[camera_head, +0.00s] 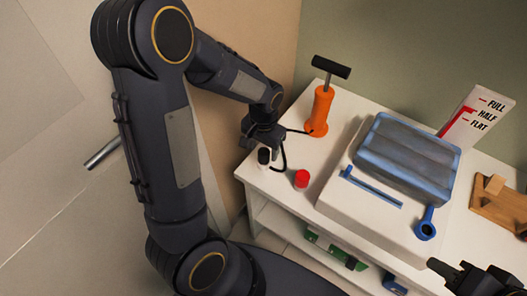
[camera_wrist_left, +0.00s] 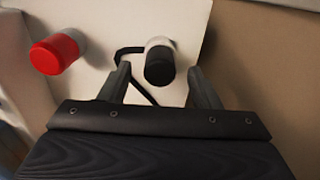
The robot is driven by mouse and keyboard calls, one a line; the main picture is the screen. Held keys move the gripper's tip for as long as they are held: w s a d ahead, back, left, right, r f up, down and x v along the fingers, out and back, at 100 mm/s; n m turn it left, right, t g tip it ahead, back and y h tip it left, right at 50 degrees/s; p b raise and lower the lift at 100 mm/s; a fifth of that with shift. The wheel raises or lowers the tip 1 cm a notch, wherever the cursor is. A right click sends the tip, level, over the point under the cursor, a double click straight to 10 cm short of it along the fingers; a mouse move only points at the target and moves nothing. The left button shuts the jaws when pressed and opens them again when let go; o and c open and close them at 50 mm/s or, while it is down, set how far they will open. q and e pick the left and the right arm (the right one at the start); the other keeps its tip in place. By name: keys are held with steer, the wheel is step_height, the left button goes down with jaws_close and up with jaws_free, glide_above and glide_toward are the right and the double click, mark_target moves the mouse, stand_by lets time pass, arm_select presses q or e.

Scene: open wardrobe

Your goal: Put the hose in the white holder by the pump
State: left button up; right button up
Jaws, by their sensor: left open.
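The orange pump (camera_head: 320,110) with a black T-handle stands on the white cabinet top. Its thin black hose (camera_head: 283,153) runs from the pump base towards the cabinet's front left corner; it also shows in the left wrist view (camera_wrist_left: 130,51). The white holder (camera_head: 263,167) stands at that corner, with a black end piece (camera_wrist_left: 159,67) at its top. That piece appears seated in the holder, though its join with the hose is unclear. My left gripper (camera_head: 262,143) is open just above, its fingers on either side of the black piece. My right gripper (camera_head: 470,275) is at the lower right, partly cut off.
A red-capped white cylinder (camera_head: 301,179) stands close right of the holder. A wall (camera_head: 235,140) is close on the left.

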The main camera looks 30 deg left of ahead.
mark_target(263, 152)
arm_select(q)
step_height(263, 152, up, 5)
steer(key=shift+f, duration=0.1)
stand_by(0.6)
steer(key=s+d+r+n+t+h+p, duration=0.1)
steer(key=s+d+r+t+h+p, duration=0.1)
steer(key=s+r, duration=0.5)
steer(key=s+d+r+n+t+h+p, duration=0.1)
steer(key=s+d+r+t+p, duration=0.1)
steer(key=s+r, duration=0.6)
steer(key=shift+s+d+t+h, duration=0.15)
steer(key=shift+s+t+h, duration=0.25)
steer(key=shift+s+t, duration=0.45)
